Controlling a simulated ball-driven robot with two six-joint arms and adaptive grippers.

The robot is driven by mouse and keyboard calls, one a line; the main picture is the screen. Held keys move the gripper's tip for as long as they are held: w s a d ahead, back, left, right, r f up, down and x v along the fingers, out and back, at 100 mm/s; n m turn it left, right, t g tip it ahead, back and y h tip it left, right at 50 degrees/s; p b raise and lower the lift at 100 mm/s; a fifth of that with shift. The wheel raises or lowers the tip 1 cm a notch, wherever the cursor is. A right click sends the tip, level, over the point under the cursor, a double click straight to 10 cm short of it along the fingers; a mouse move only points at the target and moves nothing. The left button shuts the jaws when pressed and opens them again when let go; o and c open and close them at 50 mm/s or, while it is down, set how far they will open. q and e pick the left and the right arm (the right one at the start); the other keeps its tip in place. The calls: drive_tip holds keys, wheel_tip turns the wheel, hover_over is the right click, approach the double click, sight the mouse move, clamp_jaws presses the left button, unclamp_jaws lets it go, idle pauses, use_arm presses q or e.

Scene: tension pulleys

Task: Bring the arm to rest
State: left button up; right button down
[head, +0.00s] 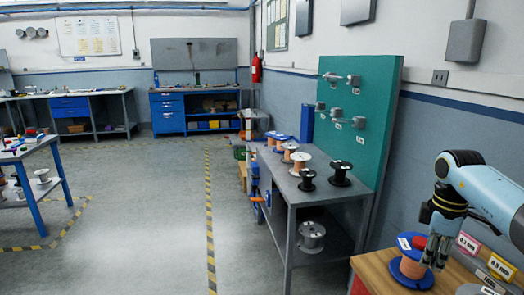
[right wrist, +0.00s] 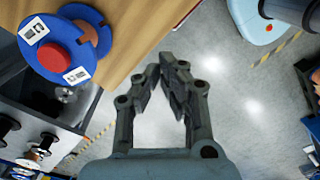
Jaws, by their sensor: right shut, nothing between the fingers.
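My right gripper (head: 435,250) comes in from the right on a light-blue arm. Its fingers are shut with nothing between them. In the head view it overlaps a blue-flanged spool (head: 412,268) on the wooden table top. In the right wrist view the shut fingertips (right wrist: 168,75) are over the table's edge and the floor, apart from the blue spool (right wrist: 85,75). That spool has a red centre knob and white labels. My left gripper is not in view.
The wooden table (head: 383,280) is at the lower right, with labelled bins (head: 490,262) beside it. A grey bench (head: 290,192) with several spools stands before a green pulley board (head: 370,110). The floor (head: 140,200) in the middle is clear.

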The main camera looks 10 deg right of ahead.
drive_tip(key=s+a+f+m+t+y+b, duration=0.1)
drive_tip(key=s+a+f+t+y+b, duration=0.2)
drive_tip(key=s+a+f, duration=0.7)
drive_tip(key=s+a+f+m+t+y+b, duration=0.15)
drive_tip(key=s+a+f+y+b, duration=0.3)
drive_tip(key=f, duration=0.95)
drive_tip(key=s+a+f+m+t+y+b, duration=0.1)
drive_tip(key=s+a+f+y+b, duration=0.35)
drive_tip(key=a+f, duration=0.6)
drive_tip(key=s+d+f+m+t+h+b, duration=0.2)
drive_tip(key=s+d+f+m+h, duration=0.15)
drive_tip(key=s+f+h, duration=0.2)
drive_tip(key=s+d+f+m+t+h+b, duration=0.1)
drive_tip(key=s+d+f+m+h, duration=0.3)
drive_tip(key=f, duration=0.3)
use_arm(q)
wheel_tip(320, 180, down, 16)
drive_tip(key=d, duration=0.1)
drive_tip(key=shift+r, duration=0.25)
use_arm(e)
drive_tip(key=s+d+f+g+h, duration=0.1)
drive_tip(key=s+d+f+g, duration=0.2)
drive_tip(key=s, duration=0.6)
drive_tip(key=s+d+f+n+g+h, duration=0.1)
drive_tip(key=s+f+g, duration=0.3)
drive_tip(key=s, duration=0.5)
drive_tip(key=shift+d+h, duration=0.65)
drive_tip(key=shift+d, duration=0.25)
